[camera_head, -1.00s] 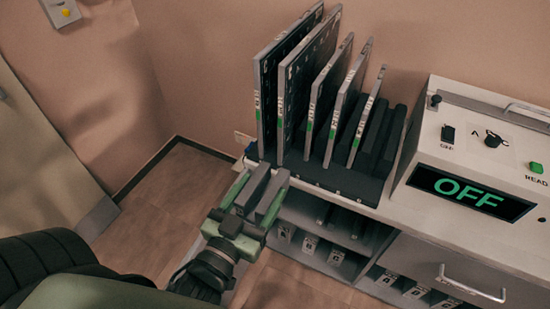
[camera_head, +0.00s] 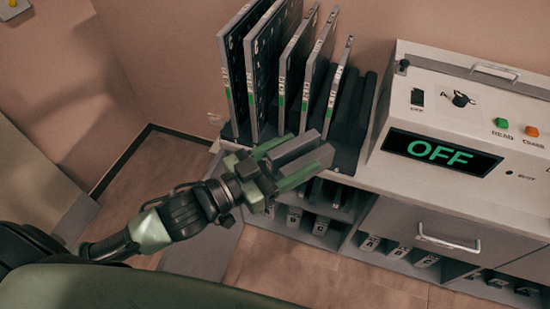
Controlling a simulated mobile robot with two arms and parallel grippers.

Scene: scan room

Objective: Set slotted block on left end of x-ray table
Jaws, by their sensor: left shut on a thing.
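My left gripper (camera_head: 288,162) is shut on a grey slotted block (camera_head: 296,152), with a green finger on either side of it. The block shows as two grey ridges with a groove between them. The gripper holds it in front of the lower edge of the plate rack, and in the picture it overlaps the cabinet's left end. I cannot tell whether the block touches the cabinet. My right gripper is not in view. No x-ray table can be made out in this view.
A dark rack (camera_head: 345,147) holds several upright grey plates (camera_head: 262,70) on the cabinet. A console with a green "OFF" display (camera_head: 440,151) stands to its right. Below are cubbies and a drawer with a handle (camera_head: 447,240). Open floor (camera_head: 150,165) lies at the left.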

